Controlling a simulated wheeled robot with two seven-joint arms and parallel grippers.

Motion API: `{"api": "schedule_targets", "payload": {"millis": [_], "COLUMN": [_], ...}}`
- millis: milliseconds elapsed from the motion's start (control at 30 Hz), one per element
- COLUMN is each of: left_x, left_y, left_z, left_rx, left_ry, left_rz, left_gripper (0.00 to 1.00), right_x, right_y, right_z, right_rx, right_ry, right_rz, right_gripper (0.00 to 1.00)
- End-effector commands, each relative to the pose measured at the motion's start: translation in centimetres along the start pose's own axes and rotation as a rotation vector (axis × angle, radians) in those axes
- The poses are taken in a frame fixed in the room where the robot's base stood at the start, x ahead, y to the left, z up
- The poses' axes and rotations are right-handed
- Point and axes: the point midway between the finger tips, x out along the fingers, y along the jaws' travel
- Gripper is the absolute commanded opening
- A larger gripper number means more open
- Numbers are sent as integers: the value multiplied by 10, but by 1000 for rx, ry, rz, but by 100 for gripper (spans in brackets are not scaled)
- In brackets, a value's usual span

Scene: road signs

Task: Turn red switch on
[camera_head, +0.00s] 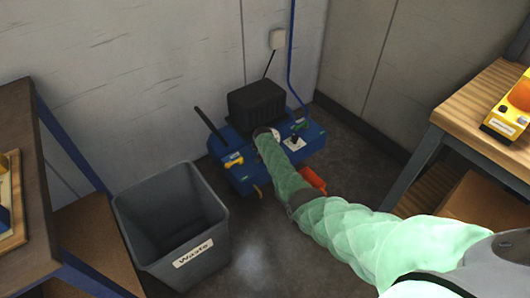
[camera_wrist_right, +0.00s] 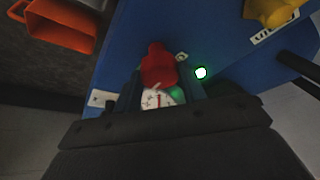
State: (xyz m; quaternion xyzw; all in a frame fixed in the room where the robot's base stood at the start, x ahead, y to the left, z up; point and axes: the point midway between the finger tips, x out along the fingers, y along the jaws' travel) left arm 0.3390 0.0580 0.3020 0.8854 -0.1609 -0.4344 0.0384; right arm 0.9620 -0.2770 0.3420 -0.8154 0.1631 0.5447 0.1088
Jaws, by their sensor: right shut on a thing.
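The red switch (camera_wrist_right: 158,66) sits on the blue control box (camera_wrist_right: 222,40) in the right wrist view. My right gripper (camera_wrist_right: 165,85) is shut on it, with a dark finger on either side. A white dial with a red mark (camera_wrist_right: 155,99) and a green spot lies just below the switch, between the fingers. A small green light (camera_wrist_right: 201,72) glows beside the right finger. In the head view, my right arm reaches down to the blue box (camera_head: 243,178), and the gripper hides the red switch there. My left gripper is not in view.
A yellow part (camera_head: 233,161) and a black lever (camera_head: 209,126) are on the box's left side. A grey waste bin (camera_head: 185,257) stands in front-left. A wooden bench (camera_head: 465,118) is at right, another table (camera_head: 28,130) at left.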

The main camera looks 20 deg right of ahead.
Motion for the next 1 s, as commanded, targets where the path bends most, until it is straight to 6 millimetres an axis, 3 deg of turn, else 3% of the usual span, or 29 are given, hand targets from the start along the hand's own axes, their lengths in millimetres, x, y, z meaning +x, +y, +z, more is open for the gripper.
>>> {"api": "schedule_targets", "payload": {"millis": [667, 700, 767, 1000], "left_x": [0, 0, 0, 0], "left_y": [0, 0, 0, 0], "left_z": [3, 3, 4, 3], "left_rx": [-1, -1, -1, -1], "left_ry": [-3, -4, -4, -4], "left_rz": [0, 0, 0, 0], "left_gripper": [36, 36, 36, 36], "right_x": [0, 0, 0, 0], "right_y": [0, 0, 0, 0], "right_z": [-1, 0, 0, 0], "right_rx": [54, 54, 54, 54], "right_ry": [0, 0, 0, 0], "right_rz": [21, 21, 22, 22], "right_gripper": [18, 49, 61, 63]}}
